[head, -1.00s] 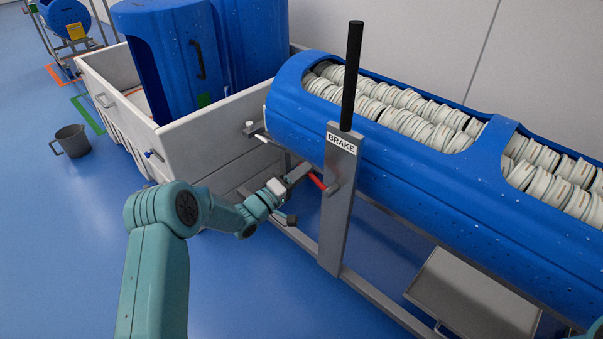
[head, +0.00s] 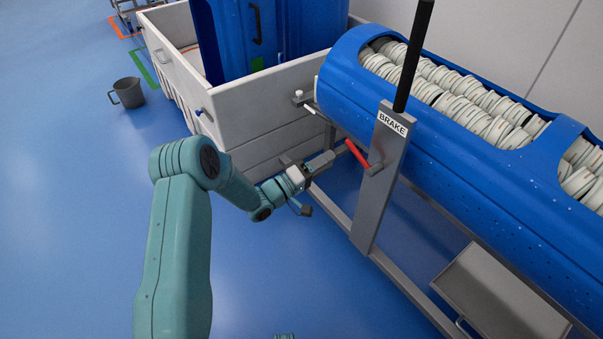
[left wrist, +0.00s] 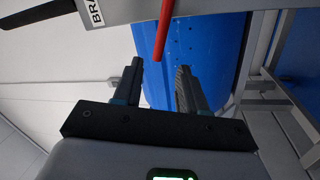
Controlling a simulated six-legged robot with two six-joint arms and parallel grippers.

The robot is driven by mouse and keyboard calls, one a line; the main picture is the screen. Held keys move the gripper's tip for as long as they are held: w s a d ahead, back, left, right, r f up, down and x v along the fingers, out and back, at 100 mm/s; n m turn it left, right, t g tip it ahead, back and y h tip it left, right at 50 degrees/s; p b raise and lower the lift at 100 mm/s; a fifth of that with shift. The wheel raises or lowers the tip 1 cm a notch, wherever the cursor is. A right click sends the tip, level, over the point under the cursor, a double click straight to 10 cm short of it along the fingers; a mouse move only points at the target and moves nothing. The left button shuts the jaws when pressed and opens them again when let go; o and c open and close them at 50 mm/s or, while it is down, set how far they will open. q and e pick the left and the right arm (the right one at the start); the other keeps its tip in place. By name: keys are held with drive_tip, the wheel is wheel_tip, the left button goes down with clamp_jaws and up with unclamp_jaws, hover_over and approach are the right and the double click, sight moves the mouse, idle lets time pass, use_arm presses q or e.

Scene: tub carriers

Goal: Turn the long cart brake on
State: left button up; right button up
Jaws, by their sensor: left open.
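The long cart carries a blue tub (head: 440,150) and has a grey post (head: 383,180) with a "BRAKE" label (head: 392,124). A red brake lever (head: 357,153) slants up and left from a pivot on the post. It also shows in the left wrist view (left wrist: 164,25), just ahead of the fingertips. My left gripper (head: 328,160) is open and empty, just left of the lever's free end and apart from it. In the left wrist view its two fingers (left wrist: 160,70) stand apart, with the lever's end between their lines.
A black upright bar (head: 412,55) rises from the post. White discs (head: 470,100) fill the tub. A pale bin (head: 255,115) stands behind my left gripper. A grey tray (head: 500,295) sits low on the frame at right. The blue floor at left is open, with a grey jug (head: 129,93).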

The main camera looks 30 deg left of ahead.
use_arm(q)
drive_tip(key=v, duration=0.8)
drive_tip(key=shift+s+p, duration=0.4)
drive_tip(key=shift+a, duration=0.1)
drive_tip(key=w+d+r+m+g+h, duration=0.1)
drive_tip(key=w+d+g+h, duration=0.15)
drive_tip(key=d, duration=0.95)
drive_tip(key=s+d+f+g+y, duration=0.3)
drive_tip(key=s+d+f+g, duration=0.1)
drive_tip(key=d+f, duration=0.45)
drive_tip(key=s+f+m+g+y, duration=0.25)
drive_tip(key=s+f+g, duration=0.35)
drive_tip(key=s, duration=0.6)
drive_tip(key=s+f+m+g+y, duration=0.1)
drive_tip(key=s+f+m+g, duration=0.4)
drive_tip(key=s, duration=0.6)
wheel_tip(320, 180, up, 22)
drive_tip(key=n+p, duration=0.1)
drive_tip(key=p, duration=2.1)
drive_tip(key=shift+w+d, duration=0.2)
drive_tip(key=shift+d, duration=0.3)
